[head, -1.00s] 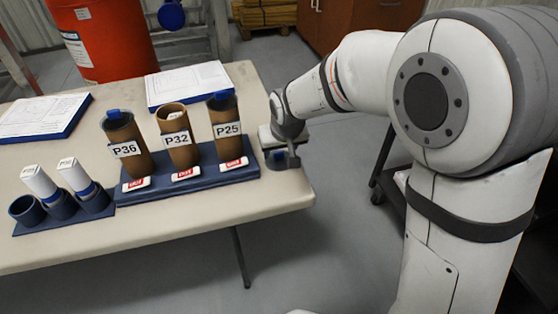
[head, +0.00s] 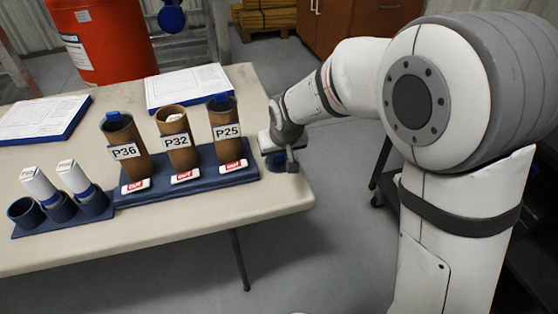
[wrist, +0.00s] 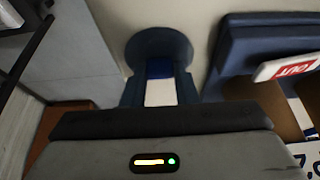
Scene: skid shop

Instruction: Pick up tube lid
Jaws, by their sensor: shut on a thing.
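The tube lid (wrist: 160,47) is a dark blue disc with a brighter blue grip part, seen at the top middle of the wrist view. My gripper (wrist: 160,82) is shut on the grip part, one finger on each side. In the head view my gripper (head: 277,150) is low at the table's right end, just right of the tube rack. Only a little blue of the lid shows beneath it there. I cannot tell whether the lid touches the table.
The blue tube rack (head: 200,184) holds brown tubes P36 (head: 128,148), P32 (head: 178,142) and P25 (head: 227,133). Clipboards (head: 188,86) lie behind. The table's (head: 225,212) front strip is clear.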

